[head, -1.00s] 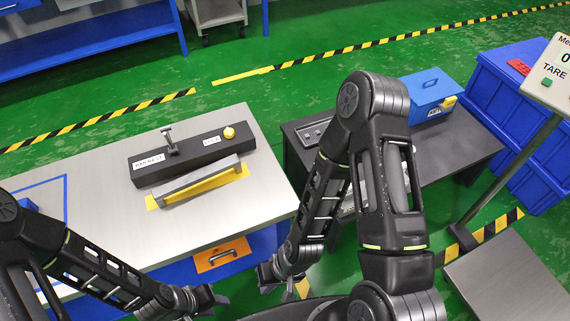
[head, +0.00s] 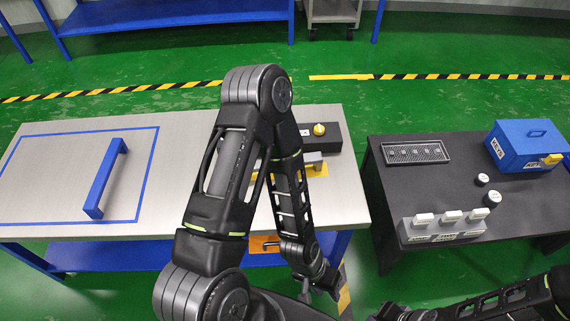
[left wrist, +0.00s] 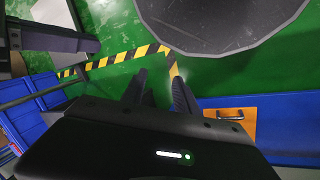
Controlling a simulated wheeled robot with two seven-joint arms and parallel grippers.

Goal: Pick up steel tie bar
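A grey steel bar (head: 312,158), which looks like the tie bar, lies over a yellow patch on the grey bench (head: 345,195). My left arm hides most of the bar in the head view. My left gripper (head: 320,288) hangs low in front of the bench's near edge, apart from the bar. In the left wrist view its two fingers (left wrist: 160,80) stand apart with nothing between them; floor and striped tape show through the gap. My right gripper (head: 395,313) is at the bottom edge of the head view, largely cut off, so its opening is unclear.
A black block with a yellow knob (head: 319,129) sits behind the bar. A blue handle-shaped piece (head: 106,180) stands inside a blue taped outline at left. A dark table (head: 395,185) at right carries a blue box (head: 525,145), a tray and small weights. An orange drawer front (head: 264,244) is below the bench.

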